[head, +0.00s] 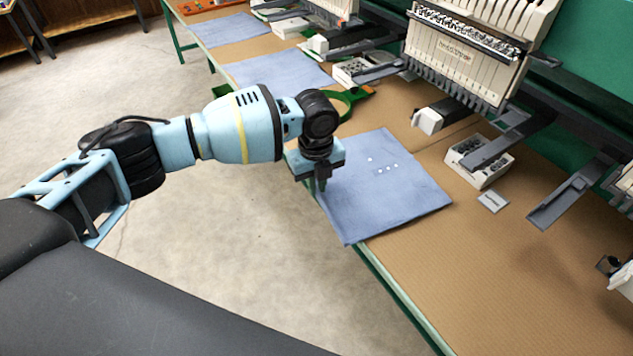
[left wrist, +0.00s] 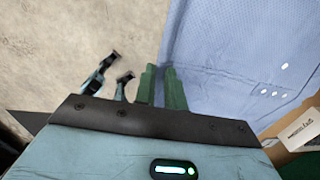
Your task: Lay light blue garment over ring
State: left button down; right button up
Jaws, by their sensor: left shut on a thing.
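A light blue garment (head: 395,210) lies spread nearly flat on the table, with several small white dots near its middle. Its left edge reaches the table's front edge. My left gripper (head: 320,188) points down at that left edge and is shut on it. In the left wrist view, the green fingers (left wrist: 160,70) are close together at the edge of the garment (left wrist: 225,60). A green ring-like piece (head: 352,100) shows behind my left wrist, partly hidden; I cannot tell for sure that it is the ring. My right gripper is not in view.
An embroidery machine head (head: 465,55) with grey arms (head: 570,195) stands behind the garment. A white box (head: 480,162) and a small white card (head: 493,201) lie to its right. More blue cloths (head: 280,75) lie farther left. The brown tabletop (head: 480,270) is clear at front right.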

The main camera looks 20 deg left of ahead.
pick_arm(q)
jog(key=c, duration=1.4)
grip_release()
notch_tip(320, 180, up, 8)
jog(key=shift+f, duration=0.1)
jog(key=shift+s, duration=0.1)
